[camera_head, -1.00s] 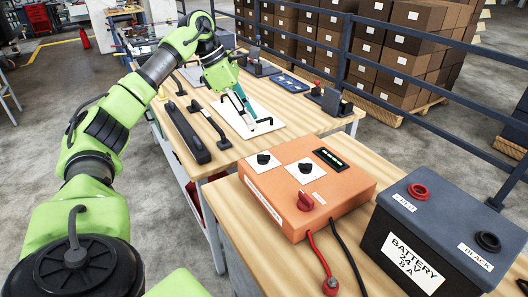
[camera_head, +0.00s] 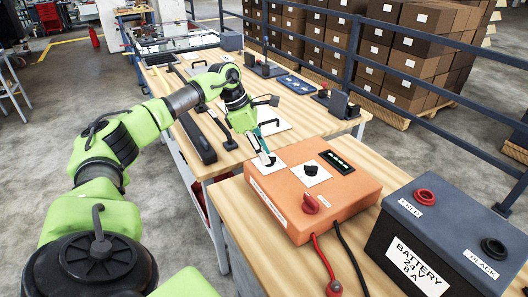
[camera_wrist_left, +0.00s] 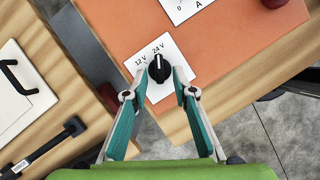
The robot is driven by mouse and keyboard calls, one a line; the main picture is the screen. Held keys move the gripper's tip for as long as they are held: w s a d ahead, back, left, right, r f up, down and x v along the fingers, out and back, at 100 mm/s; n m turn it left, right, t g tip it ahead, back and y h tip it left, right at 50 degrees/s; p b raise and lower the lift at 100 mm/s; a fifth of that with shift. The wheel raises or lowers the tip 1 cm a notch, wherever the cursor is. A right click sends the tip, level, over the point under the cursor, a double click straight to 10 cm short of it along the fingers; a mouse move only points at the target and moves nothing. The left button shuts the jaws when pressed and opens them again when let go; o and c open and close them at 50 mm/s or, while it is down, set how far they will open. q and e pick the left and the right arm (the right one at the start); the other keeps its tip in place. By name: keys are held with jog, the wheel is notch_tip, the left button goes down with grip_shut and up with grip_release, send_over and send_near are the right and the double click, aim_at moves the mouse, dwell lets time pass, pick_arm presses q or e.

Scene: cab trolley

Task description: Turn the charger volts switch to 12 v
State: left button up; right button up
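The orange charger (camera_head: 345,190) sits on the front wooden table. Its volts switch, a black round knob (camera_wrist_left: 159,70) on a white plate (camera_wrist_left: 176,56) marked 12 V and 24 V, shows in the left wrist view. The knob's white mark points up toward the 24 V label. My left gripper (camera_head: 266,158) is over the charger's far left corner; in the head view it mostly hides this knob. In the left wrist view its fingertips (camera_wrist_left: 161,79) stand apart, one on each side of the knob; I cannot tell whether they touch it. My right gripper is not in view.
A second black knob (camera_head: 311,170), a small display (camera_head: 337,162) and a red knob (camera_head: 311,204) are on the charger. A grey battery (camera_head: 452,225) stands to its right. Red and black cables run off the charger's front. Tools lie on the table behind.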

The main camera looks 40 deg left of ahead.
pick_arm(q)
jog(key=shift+w+f, duration=0.1)
jog(key=shift+f, duration=0.15)
grip_shut()
jog(key=n, duration=0.1)
jog(key=n+t+y, duration=0.1)
jog(key=n, duration=0.1)
jog(key=shift+s+d, duration=0.2)
jog(key=n+y, duration=0.1)
jog(key=n, duration=0.1)
jog(key=shift+d+n, duration=0.2)
jog(key=shift+n, duration=0.2)
jog(key=n, duration=0.2)
jog(key=n+y+b, duration=0.1)
jog(key=n, duration=0.1)
jog(key=n+y, duration=0.1)
jog(key=n, duration=0.1)
jog(key=shift+d+r, duration=0.1)
jog(key=shift+d, duration=0.25)
